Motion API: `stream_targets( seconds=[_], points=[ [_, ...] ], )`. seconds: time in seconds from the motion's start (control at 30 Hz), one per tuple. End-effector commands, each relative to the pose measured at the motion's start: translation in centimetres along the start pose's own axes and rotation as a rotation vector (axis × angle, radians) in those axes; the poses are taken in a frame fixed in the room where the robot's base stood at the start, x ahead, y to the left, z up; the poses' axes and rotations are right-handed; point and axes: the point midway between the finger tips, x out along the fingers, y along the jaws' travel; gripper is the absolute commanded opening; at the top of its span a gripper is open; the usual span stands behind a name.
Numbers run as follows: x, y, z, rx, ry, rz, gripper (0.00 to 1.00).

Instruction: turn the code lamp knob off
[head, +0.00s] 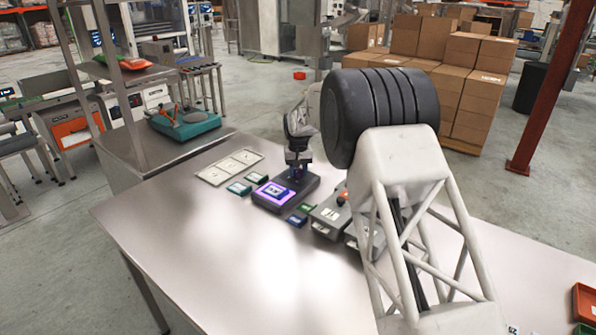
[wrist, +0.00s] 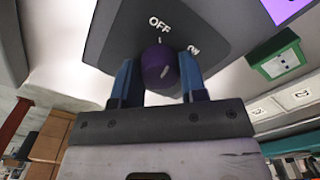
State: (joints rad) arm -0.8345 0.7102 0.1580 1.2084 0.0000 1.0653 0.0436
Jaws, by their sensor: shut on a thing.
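The code lamp (head: 308,183) is a dark grey unit on the steel table with a glowing purple panel (head: 274,191). The panel's edge also shows in the wrist view (wrist: 288,8). My gripper (head: 297,173) is lowered onto the unit's rear part. In the wrist view its blue fingers (wrist: 159,62) stand on both sides of the round purple knob (wrist: 158,72) and are shut on it. The OFF label (wrist: 160,22) is straight above the knob. The head view hides the knob.
Small green cases (head: 239,187) and a pale three-part tray (head: 229,167) lie left of the lamp. A grey device (head: 327,214) stands close on its right, partly behind my arm. The table's front left (head: 190,235) is clear.

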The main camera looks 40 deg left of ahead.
Motion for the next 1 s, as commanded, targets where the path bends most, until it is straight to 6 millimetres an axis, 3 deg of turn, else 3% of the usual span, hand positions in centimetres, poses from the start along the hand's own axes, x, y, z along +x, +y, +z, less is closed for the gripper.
stream_targets(
  seconds=[0.4, 1.0],
  points=[
    [-0.14, 0.01, -0.05, -0.315, 0.002, 0.0, 0.15],
    [-0.21, 0.0, -0.07, -0.403, 0.003, 0.0, 0.15]
  ],
)
